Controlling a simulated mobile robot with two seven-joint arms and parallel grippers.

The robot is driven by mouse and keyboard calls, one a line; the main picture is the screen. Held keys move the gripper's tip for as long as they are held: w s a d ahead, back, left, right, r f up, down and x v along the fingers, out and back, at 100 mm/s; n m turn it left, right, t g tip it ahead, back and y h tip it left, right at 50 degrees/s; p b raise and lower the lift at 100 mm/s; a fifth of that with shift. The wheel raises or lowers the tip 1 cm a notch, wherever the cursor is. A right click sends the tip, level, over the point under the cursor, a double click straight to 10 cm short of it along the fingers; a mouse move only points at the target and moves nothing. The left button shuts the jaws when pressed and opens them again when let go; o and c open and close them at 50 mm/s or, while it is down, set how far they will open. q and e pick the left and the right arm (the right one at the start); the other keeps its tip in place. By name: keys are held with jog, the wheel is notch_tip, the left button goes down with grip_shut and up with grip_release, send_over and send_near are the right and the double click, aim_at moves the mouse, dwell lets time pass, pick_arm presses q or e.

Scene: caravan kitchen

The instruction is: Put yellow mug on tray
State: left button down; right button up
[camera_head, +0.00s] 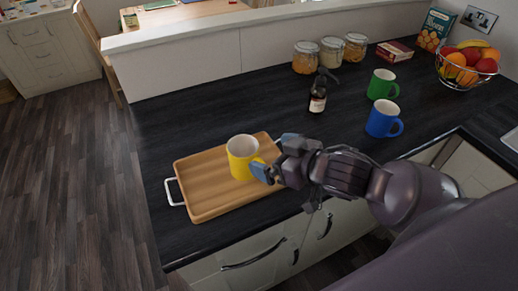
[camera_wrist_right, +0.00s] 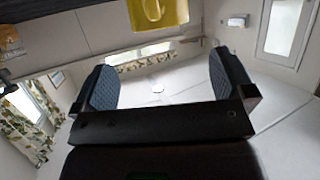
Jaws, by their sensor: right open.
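The yellow mug (camera_head: 242,158) appears upright on the right half of the wooden tray (camera_head: 200,192), which lies near the counter's front edge. My right gripper (camera_head: 273,158) is just to the right of the mug, with its blue-padded fingers spread. One finger overlaps the mug's lower right side in the head view, so I cannot tell if they touch. In the right wrist view, the open gripper (camera_wrist_right: 162,82) has nothing between its fingers, and the yellow mug (camera_wrist_right: 157,12) shows beyond it at the top edge. My left gripper is not in view.
A blue mug (camera_head: 383,118) and a green mug (camera_head: 382,84) stand on the right of the dark counter (camera_head: 215,108). The tray's left part is bare.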

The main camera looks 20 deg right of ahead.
jog(key=shift+v, duration=1.65)
